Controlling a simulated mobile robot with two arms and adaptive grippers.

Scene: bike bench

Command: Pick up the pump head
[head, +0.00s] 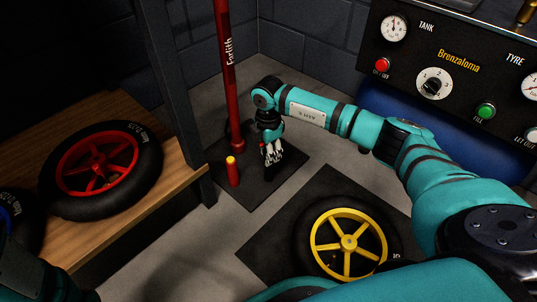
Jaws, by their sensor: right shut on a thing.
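My right gripper (270,154) reaches down from its teal arm to the black floor plate beside the red pump. It is shut on a small dark thing, most likely the pump head, mostly hidden by the fingers and hard to make out against the plate. My left gripper is not in view; only a dark part of my left arm shows at the bottom left.
A wooden bench (185,163) on the left holds a red-rimmed wheel (95,168) and part of a blue-rimmed one. A yellow-rimmed wheel (348,242) lies on a dark mat (270,242) in front. A gauge panel (460,75) stands at the right. Grey floor separates plate and mat.

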